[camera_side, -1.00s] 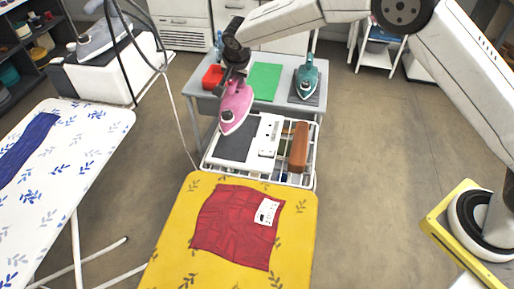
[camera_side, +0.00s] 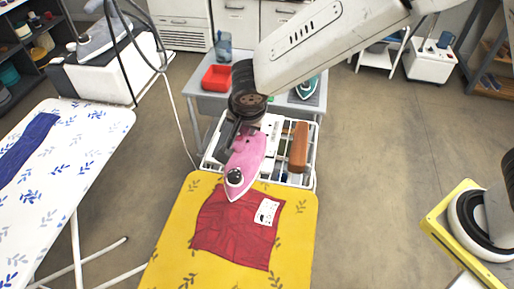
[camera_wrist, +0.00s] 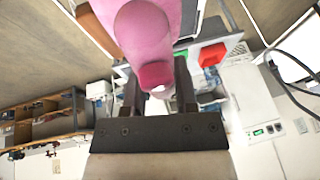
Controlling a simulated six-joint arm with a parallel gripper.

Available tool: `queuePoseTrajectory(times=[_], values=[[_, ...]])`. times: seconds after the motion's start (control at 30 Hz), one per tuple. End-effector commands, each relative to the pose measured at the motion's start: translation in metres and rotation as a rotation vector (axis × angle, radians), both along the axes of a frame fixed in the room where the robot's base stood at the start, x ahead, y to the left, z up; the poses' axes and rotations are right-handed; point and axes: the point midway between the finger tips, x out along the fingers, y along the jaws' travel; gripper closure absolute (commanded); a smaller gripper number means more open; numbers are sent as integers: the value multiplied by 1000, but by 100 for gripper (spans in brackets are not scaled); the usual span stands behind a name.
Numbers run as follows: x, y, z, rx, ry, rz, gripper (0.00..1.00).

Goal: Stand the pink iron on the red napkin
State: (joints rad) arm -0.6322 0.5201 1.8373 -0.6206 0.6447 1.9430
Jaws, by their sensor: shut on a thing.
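The pink iron (camera_side: 246,160) hangs from my gripper (camera_side: 236,134) in the side view, its dark round dial facing the camera and its tip pointing down. Its tip overlaps the far edge of the red napkin (camera_side: 230,228) in the picture; whether it touches the cloth I cannot tell. My gripper is shut on the iron. In the wrist view the iron (camera_wrist: 150,35) shows large at the top, with my gripper (camera_wrist: 158,88) at its narrow end. The red napkin is creased and lies on the yellow ironing board (camera_side: 172,262), with a white label (camera_side: 267,211) on it.
Behind the board is a white rack (camera_side: 308,175) with a brown block (camera_side: 299,146). A grey table (camera_side: 196,88) behind holds a red bin (camera_side: 216,77) and a teal iron (camera_side: 308,87). A white patterned ironing board (camera_side: 75,165) stands at left.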

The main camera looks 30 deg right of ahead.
Motion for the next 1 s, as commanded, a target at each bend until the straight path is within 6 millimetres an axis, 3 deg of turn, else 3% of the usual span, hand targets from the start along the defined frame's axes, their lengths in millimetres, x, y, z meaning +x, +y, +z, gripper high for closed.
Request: queuePoseTrajectory(times=[0.27,0.6,0.8,1.0], values=[[-68,1,4,2,-7,8,100],[-139,-14,2,5,-13,14,100],[-161,-22,1,7,-16,17,100],[-168,-25,0,8,-16,16,100]])
